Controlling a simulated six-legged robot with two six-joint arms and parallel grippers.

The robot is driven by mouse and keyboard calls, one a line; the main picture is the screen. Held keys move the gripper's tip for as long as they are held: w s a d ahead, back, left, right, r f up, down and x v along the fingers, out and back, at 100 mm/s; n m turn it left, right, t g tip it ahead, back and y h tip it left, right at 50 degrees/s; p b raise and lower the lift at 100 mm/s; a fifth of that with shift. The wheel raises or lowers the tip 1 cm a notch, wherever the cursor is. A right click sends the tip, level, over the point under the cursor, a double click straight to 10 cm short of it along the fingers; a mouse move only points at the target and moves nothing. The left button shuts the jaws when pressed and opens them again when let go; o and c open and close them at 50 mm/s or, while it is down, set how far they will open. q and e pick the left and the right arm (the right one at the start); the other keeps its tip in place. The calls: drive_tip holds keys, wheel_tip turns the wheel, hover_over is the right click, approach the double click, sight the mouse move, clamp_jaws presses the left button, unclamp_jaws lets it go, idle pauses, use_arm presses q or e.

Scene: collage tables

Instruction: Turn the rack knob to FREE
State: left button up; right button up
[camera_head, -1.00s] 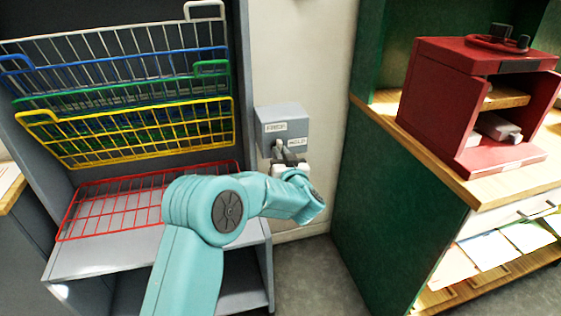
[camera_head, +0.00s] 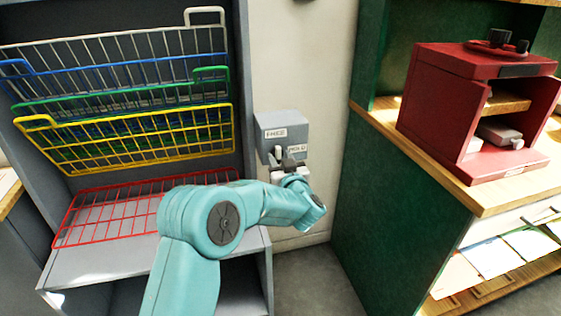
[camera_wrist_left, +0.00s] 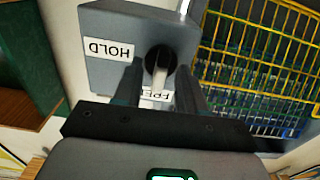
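The rack knob (camera_wrist_left: 161,58) is a dark round knob with a pale lever, on a grey box (camera_head: 283,126) on the wall. The box carries a FREE label (camera_head: 275,133) and a HOLD label (camera_head: 297,149). In the left wrist view the lever points from the knob toward the FREE label (camera_wrist_left: 155,95), which is partly covered; the HOLD label (camera_wrist_left: 108,50) lies to its left. My left gripper (camera_wrist_left: 158,88) has one finger on each side of the lever, with a visible gap to both. In the head view the gripper (camera_head: 290,165) is in front of the box. My right gripper is not in view.
Left of the box stands a grey rack (camera_head: 243,75) with white, blue, green and yellow wire baskets (camera_head: 135,138) and a red wire shelf (camera_head: 105,212). On the right, a green cabinet (camera_head: 395,190) with a wooden top bears a red box (camera_head: 440,110). Floor shows between them.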

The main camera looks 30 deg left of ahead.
use_arm(q)
drive_tip(key=shift+f, duration=0.1)
drive_tip(key=v, duration=1.6)
drive_tip(key=shift+d, duration=0.15)
